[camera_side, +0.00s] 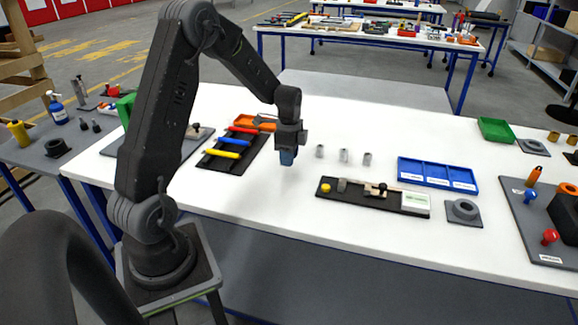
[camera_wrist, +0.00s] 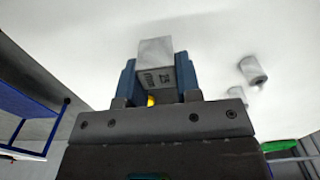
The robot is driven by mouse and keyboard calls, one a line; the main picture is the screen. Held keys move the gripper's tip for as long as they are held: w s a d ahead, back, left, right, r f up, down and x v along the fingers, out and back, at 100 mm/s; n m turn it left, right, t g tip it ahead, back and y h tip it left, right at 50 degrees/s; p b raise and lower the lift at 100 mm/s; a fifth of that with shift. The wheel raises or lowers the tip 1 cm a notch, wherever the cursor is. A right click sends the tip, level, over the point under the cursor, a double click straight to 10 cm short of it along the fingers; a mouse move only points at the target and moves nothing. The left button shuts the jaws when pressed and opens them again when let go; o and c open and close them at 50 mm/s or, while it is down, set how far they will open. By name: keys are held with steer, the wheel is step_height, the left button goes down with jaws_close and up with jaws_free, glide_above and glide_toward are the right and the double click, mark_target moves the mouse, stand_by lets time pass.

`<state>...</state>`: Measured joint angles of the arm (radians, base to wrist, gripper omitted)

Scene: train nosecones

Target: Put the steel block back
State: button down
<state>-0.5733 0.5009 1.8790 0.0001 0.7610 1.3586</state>
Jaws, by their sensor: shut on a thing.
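My gripper (camera_side: 287,158) hangs over the white table, left of a row of small metal cylinders. In the wrist view its two blue fingers (camera_wrist: 158,82) are shut on the steel block (camera_wrist: 156,60), a light grey block with dark printed marks on its face. The block sticks out past the fingertips. In the side view I cannot make the block out at the fingers. A black fixture board (camera_side: 379,203) with a yellow knob, a small grey piece, a clamp and a white label lies to the right, nearer the front edge.
Three metal cylinders (camera_side: 343,156) stand close to the right of my gripper. A blue compartment tray (camera_side: 437,173) lies farther right, with a grey ringed block (camera_side: 463,211) in front of it. A black tool rack (camera_side: 228,152) with coloured handles lies left. The table in front of my gripper is clear.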

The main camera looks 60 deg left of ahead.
steer(key=shift+f, duration=1.85)
steer(key=shift+f, duration=0.15)
steer(key=c, duration=0.8)
jaws_free()
step_height(320, 180, up, 12)
steer(key=shift+r, duration=0.1)
steer(key=s+d+r+n+t, duration=0.25)
steer(key=s+d+r, duration=0.25)
steer(key=d, duration=0.4)
steer(key=s+d+r+n+t, duration=0.1)
steer(key=s+d+r+n, duration=0.2)
steer(key=s+d+r, duration=0.45)
steer(key=s+d+f+n+t, duration=0.1)
steer(key=s+d+n+t, duration=0.1)
steer(key=s+d, duration=0.3)
steer(key=shift+d+f+n, duration=0.4)
steer(key=shift+d+n, duration=0.35)
steer(key=shift+d, duration=0.3)
